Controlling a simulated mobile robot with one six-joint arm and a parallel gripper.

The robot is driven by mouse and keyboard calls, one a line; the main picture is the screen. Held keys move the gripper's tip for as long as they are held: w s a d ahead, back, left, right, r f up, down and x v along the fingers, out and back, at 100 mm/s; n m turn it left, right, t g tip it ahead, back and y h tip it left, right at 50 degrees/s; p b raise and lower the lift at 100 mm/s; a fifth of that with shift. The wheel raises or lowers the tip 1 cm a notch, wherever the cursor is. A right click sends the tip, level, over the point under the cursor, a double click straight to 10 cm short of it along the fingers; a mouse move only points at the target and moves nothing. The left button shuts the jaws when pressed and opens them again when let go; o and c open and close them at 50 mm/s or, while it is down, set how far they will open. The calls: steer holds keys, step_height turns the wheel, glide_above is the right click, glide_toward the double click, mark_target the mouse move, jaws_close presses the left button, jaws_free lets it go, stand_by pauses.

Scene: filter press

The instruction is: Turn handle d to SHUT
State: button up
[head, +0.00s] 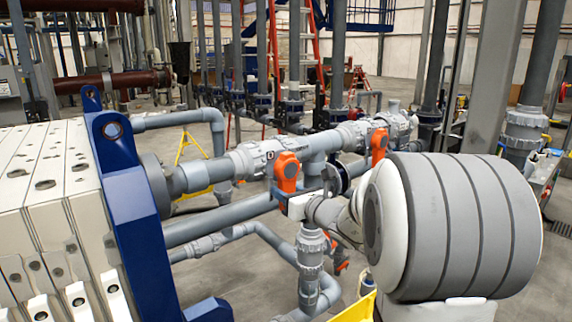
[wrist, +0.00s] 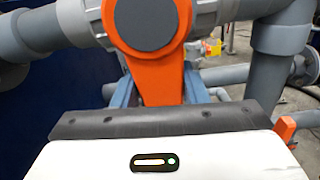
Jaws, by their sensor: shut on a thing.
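An orange valve handle (head: 287,168), taken to be handle d, sits on the grey valve of the upper pipe beside the blue press frame. A small dark mark, perhaps its letter, is on the valve next to it, too small to read surely. Its lever points down, across the pipe. My gripper (wrist: 160,88) is shut on this lever from below and in front. In the wrist view the round hub (wrist: 150,22) and orange lever (wrist: 157,75) show, with a blue-grey finger on each side. The lever's lower end is hidden behind my gripper's body.
A second orange handle (head: 379,146) is on the valve to the right, and another orange handle (head: 340,262) is lower down. The blue frame (head: 135,200) stands close on the left. A grey vertical pipe (head: 311,270) runs below my gripper.

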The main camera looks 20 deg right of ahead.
mark_target(288, 192)
steer(key=o, duration=0.9)
steer(key=shift+s+a, duration=0.1)
steer(key=shift+a, duration=0.2)
steer(key=shift+o, duration=1.2)
steer(key=shift+d, duration=0.1)
steer(key=v, duration=0.7)
steer(key=shift+b, duration=0.35)
steer(key=shift+r, duration=0.1)
